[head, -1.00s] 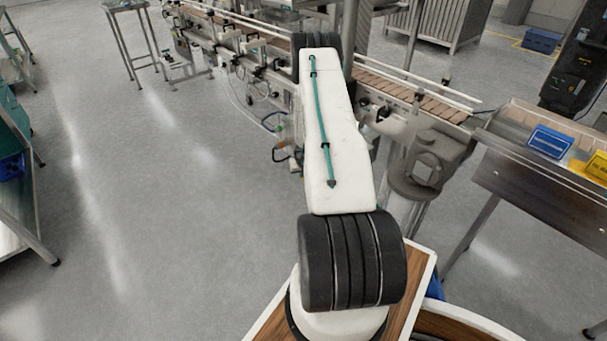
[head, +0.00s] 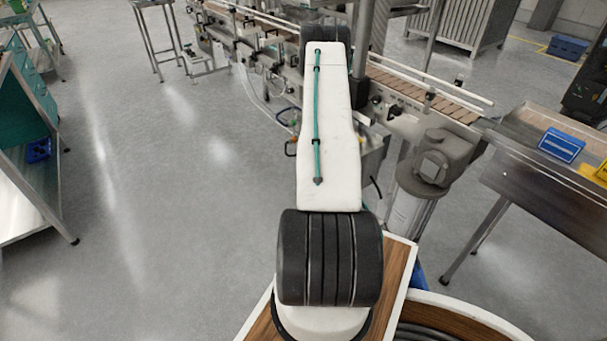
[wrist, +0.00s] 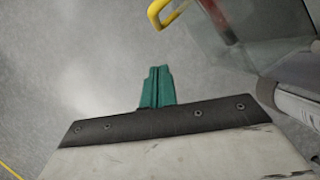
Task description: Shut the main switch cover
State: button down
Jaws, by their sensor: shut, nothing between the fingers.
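My gripper (wrist: 157,86) shows in the wrist view as two green fingers pressed together, with nothing between them. A dark, smooth panel (wrist: 250,50) that looks partly see-through fills the upper right of the wrist view. A bent yellow bar (wrist: 158,14) sticks out at its left edge, and a red strip (wrist: 218,20) shows on or behind it. I cannot tell for sure whether this panel is the main switch cover. My fingers are to its lower left and look apart from it. In the head view my arm hides the gripper, and no switch cover can be made out.
A conveyor (head: 400,90) runs across behind my arm, with a grey motor unit (head: 438,160) at its right. The floor (head: 170,200) at the left is clear up to a shelf rack (head: 60,225).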

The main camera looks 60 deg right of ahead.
jog(key=v, duration=0.9)
jog(key=shift+w, duration=0.1)
jog(key=w+a+r+n+t+y, duration=0.1)
jog(key=w+a+r+n+y, duration=0.4)
jog(key=a+r+n, duration=0.8)
jog(key=w+a+r+n+t+y, duration=0.25)
jog(key=w+a+r+n, duration=0.35)
jog(key=a+r+n, duration=0.6)
jog(key=s+a+r+n+g+y, duration=0.1)
jog(key=s+a+r+n+g, duration=0.25)
jog(key=a, duration=0.55)
jog(key=s+a+r+n+g, duration=0.1)
jog(key=s+a+r+n, duration=0.1)
jog(key=a+r+n, duration=0.55)
jog(key=s+a+r+n+h, duration=0.2)
jog(key=s+a+r+n, duration=0.2)
jog(key=s+a, duration=0.3)
jog(key=s+a+r+n+h, duration=0.3)
jog(key=s+a+n, duration=0.3)
jog(key=s, duration=0.3)
jog(key=shift+a+r+n, duration=0.3)
jog(key=shift+a+r, duration=0.45)
jog(key=shift+r, duration=0.1)
